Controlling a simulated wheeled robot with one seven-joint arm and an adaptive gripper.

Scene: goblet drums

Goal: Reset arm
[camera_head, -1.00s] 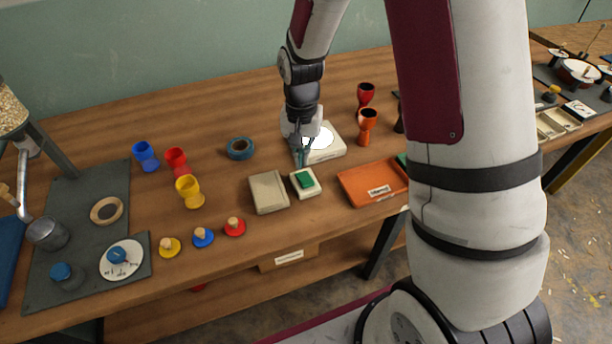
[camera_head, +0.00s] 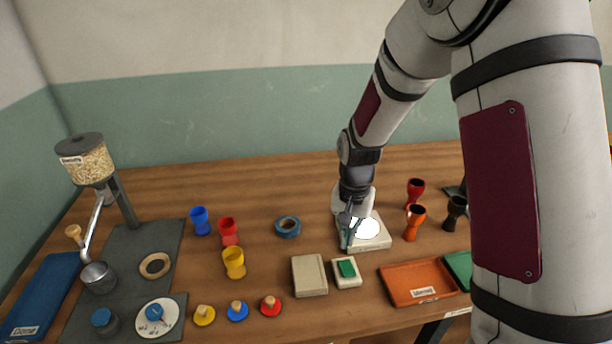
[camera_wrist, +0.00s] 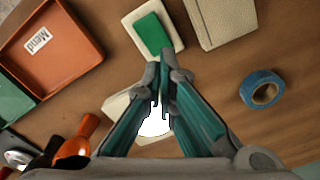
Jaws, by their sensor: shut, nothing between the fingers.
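My gripper (camera_head: 346,240) is shut and empty. It points down above the table, in front of a white device with a bright round plate (camera_head: 372,229). In the wrist view my gripper (camera_wrist: 159,75) has its fingertips together, close to a small white block with a green top (camera_wrist: 154,34). That green-topped block also shows in the head view (camera_head: 346,272), a little in front of the gripper. The fingers hide part of the bright plate.
An orange tray (camera_head: 418,282) and red (camera_head: 415,190) and orange (camera_head: 414,221) goblets stand right of the gripper. A beige box (camera_head: 309,275), blue tape roll (camera_head: 288,227), and blue (camera_head: 200,221), red (camera_head: 228,231) and yellow (camera_head: 234,263) goblets stand to the left.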

